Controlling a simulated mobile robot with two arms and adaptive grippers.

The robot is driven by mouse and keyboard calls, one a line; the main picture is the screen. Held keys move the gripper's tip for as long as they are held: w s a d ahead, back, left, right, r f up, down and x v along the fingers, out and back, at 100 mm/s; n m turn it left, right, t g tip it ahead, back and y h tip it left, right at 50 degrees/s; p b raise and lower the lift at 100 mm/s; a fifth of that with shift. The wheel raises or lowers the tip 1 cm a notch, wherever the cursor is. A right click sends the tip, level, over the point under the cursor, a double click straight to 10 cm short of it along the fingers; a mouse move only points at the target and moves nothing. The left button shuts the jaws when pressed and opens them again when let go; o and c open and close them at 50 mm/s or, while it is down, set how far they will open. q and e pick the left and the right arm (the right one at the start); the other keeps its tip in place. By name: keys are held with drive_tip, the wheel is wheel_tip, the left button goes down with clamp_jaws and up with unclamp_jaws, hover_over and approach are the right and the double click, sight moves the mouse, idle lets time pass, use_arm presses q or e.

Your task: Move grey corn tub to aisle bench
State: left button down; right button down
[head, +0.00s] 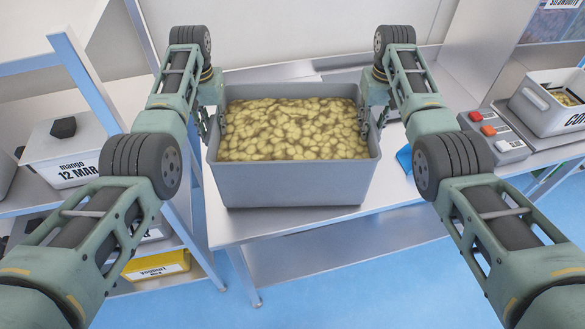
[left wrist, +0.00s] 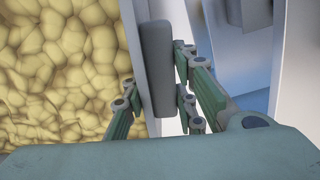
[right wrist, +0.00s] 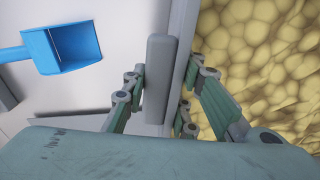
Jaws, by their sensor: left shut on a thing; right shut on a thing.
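The grey corn tub (head: 290,192) is a large open bin filled with yellow, corn-like pieces. It is upright, at or just above the steel bench (head: 300,250); I cannot tell whether it touches the top. My left gripper (head: 212,122) is shut on the tub's left side, and my right gripper (head: 377,122) is shut on its right side. In the left wrist view the fingers (left wrist: 162,98) straddle the wall, with the yellow contents to the left. In the right wrist view the fingers (right wrist: 160,98) straddle the opposite wall, with the contents to the right.
A blue scoop (right wrist: 65,48) lies right of the tub. At right are a button panel (head: 493,133) and a small labelled container (head: 548,108). Blue floor is clear in front.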

use_arm(q)
drive_tip(key=shift+w+a+f, duration=0.1)
drive_tip(key=shift+w+f, duration=0.05)
drive_tip(key=shift+f, duration=0.15)
use_arm(e)
drive_tip(key=shift+w+f, duration=0.15)
drive_tip(key=shift+f, duration=0.15)
use_arm(q)
drive_tip(key=c, duration=1.8)
unclamp_jaws()
drive_tip(key=shift+s+f, duration=0.2)
drive_tip(key=shift+f, duration=0.05)
use_arm(e)
drive_tip(key=c, duration=1.8)
unclamp_jaws()
drive_tip(key=shift+s+d+f, duration=0.1)
drive_tip(key=shift+s+f, duration=0.1)
drive_tip(key=shift+f, duration=0.05)
use_arm(q)
drive_tip(key=o, duration=0.4)
drive_tip(key=shift+s+r, duration=0.25)
drive_tip(key=shift+s, duration=0.1)
use_arm(e)
drive_tip(key=o, duration=0.4)
drive_tip(key=shift+s+r, duration=0.25)
drive_tip(key=shift+s, duration=0.1)
